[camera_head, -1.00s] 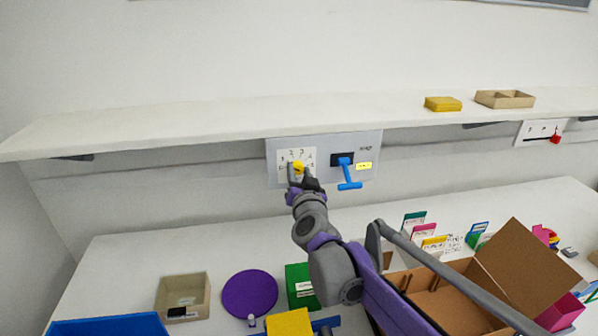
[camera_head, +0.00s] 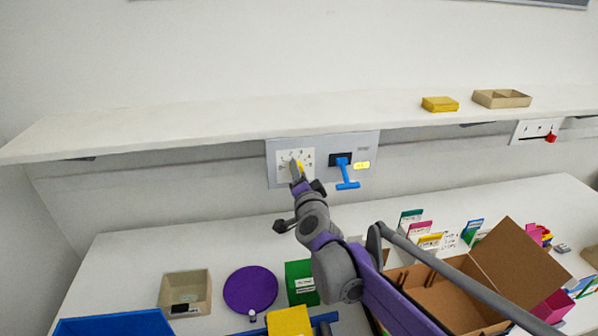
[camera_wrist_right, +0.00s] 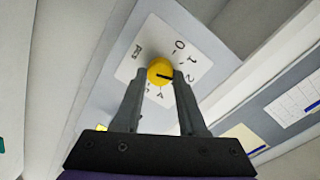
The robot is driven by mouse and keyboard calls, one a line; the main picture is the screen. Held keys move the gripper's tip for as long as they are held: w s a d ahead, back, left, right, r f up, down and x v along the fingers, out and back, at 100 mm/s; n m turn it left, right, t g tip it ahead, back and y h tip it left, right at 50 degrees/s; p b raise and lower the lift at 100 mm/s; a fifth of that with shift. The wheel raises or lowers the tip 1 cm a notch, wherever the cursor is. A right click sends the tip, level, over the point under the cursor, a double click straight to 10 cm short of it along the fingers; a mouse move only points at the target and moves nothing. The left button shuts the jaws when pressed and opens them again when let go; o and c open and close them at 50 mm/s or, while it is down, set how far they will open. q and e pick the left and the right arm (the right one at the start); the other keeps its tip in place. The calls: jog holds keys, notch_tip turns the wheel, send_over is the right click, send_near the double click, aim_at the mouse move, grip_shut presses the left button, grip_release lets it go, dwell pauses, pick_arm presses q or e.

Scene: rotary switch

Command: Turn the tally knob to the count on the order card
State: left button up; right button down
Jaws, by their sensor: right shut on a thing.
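A yellow tally knob (camera_head: 301,166) sits on a white numbered dial plate (camera_head: 282,158), on a grey wall panel under the shelf. My right gripper (camera_head: 296,167) reaches up to it and is shut on the knob. In the right wrist view the knob (camera_wrist_right: 160,71) is between the two fingertips, and a black pointer line on it points right, towards a finger. The dial's digits (camera_wrist_right: 179,45) show rotated there, and the fingers hide some of them. I cannot tell which paper is the order card. My left gripper is not in view.
A blue T-shaped lever (camera_head: 346,174) is on the same panel, just right of the dial. The shelf (camera_head: 200,127) overhangs above. Below, the table holds a purple disc (camera_head: 250,289), a beige bin (camera_head: 186,293), an open cardboard box (camera_head: 440,295) and several upright cards (camera_head: 430,241).

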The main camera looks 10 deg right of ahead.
dwell(0.5)
jog(key=shift+c, duration=2.3)
grip_release()
jog(key=shift+s, duration=0.1)
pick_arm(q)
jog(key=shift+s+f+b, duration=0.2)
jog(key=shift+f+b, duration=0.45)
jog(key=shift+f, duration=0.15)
pick_arm(e)
jog(key=s, duration=1)
jog(key=shift+s+r, duration=0.25)
jog(key=shift+s, duration=0.1)
jog(key=shift+a, duration=0.1)
